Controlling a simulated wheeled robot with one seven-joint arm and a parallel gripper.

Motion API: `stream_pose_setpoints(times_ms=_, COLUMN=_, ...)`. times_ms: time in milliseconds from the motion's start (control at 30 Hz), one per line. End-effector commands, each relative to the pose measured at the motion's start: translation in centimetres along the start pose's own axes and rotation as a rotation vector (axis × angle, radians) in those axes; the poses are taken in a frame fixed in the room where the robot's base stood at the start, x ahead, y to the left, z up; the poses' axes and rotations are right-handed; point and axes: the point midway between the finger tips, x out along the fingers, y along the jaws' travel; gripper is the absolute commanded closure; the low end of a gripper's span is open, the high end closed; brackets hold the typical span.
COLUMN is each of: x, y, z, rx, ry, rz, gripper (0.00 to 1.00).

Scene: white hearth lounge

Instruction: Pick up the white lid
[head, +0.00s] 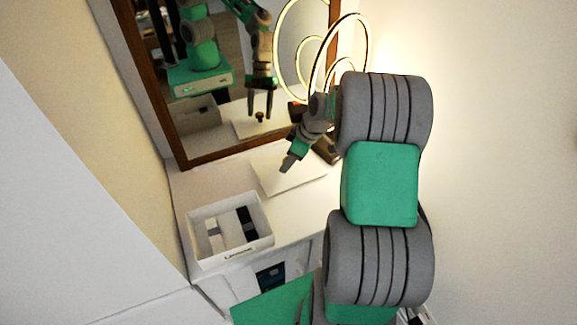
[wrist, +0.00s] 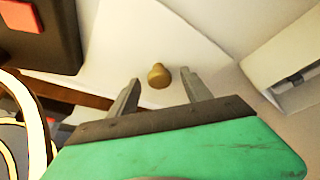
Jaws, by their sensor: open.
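The white lid (head: 293,184) is a flat white panel lying on the white cabinet top, below the mirror. In the wrist view the lid (wrist: 130,35) carries a round brass-brown knob (wrist: 159,76). My gripper (head: 287,165) is over the lid in the head view and hides part of it, including the knob. In the wrist view my gripper (wrist: 163,82) is open, with one finger on each side of the knob and a visible gap to both. I cannot tell how far the fingertips are above the lid.
A white open box (head: 198,251) with dark items inside stands at the cabinet's front left. A wood-framed mirror (head: 152,100) rises behind and reflects my arm.

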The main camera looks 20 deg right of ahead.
Motion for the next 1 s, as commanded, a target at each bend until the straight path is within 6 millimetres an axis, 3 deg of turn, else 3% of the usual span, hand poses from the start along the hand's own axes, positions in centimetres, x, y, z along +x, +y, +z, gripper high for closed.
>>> stream_pose_setpoints(times_ms=167, x=-0.01, y=-0.01, z=0.02, rx=0.001, ry=0.0, rz=0.0, gripper=0.5)
stream_pose_setpoints(times_ms=767, x=-0.04, y=-0.02, z=0.01, rx=0.001, ry=-0.001, rz=0.0, gripper=0.99)
stream_pose_setpoints(times_ms=1000, x=-0.04, y=-0.02, z=0.01, rx=0.001, ry=-0.001, rz=0.0, gripper=1.0)
